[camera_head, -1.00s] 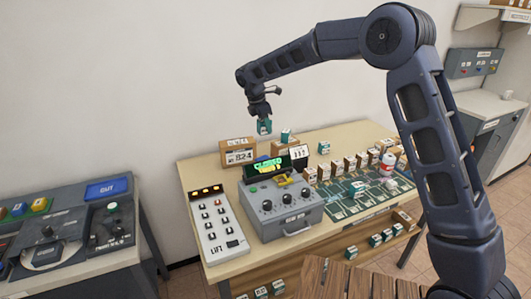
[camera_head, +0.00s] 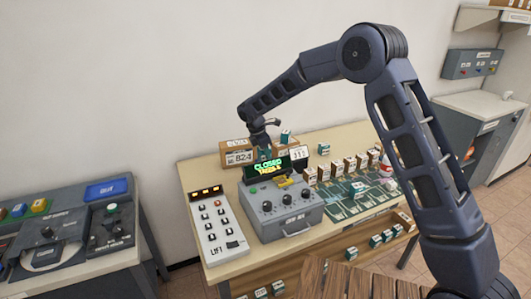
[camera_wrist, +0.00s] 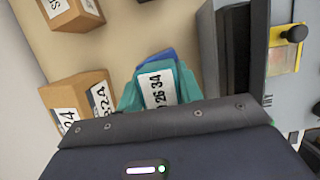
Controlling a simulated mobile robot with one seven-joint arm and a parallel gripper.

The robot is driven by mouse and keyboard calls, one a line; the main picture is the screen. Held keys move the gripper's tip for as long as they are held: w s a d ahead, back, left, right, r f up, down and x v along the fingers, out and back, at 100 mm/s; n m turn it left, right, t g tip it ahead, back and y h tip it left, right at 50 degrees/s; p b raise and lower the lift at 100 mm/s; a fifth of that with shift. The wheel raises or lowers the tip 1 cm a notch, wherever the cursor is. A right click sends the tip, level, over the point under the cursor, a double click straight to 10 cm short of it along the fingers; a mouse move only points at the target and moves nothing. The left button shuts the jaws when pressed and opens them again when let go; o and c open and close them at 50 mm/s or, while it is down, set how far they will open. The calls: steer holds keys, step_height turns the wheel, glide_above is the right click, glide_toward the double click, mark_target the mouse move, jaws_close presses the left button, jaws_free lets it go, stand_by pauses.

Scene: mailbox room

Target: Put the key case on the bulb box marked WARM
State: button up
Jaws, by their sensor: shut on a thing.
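My gripper (camera_head: 264,146) is shut on a small teal case with a white label, low behind the console's green-lit display. In the wrist view the held teal case (camera_wrist: 158,86) shows a number on its label, and a blue edge shows just past it. Whether this is the key case I cannot tell for sure. Cardboard boxes with number labels stand close by: one at the left (camera_head: 238,157) reads about 824, another at the right (camera_head: 299,155). I can read WARM on no box. The underside of the held case is hidden.
A grey console (camera_head: 285,208) with knobs and a display (camera_head: 270,166) stands in front of my gripper. A keypad panel (camera_head: 216,228) lies to its left. Several small cartons (camera_head: 337,167) and a green board (camera_head: 345,200) lie to the right. A second teal-and-white box (camera_head: 323,148) stands behind.

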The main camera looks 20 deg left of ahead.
steer(key=o, duration=1)
steer(key=shift+f, duration=0.1)
steer(key=v, duration=1.2)
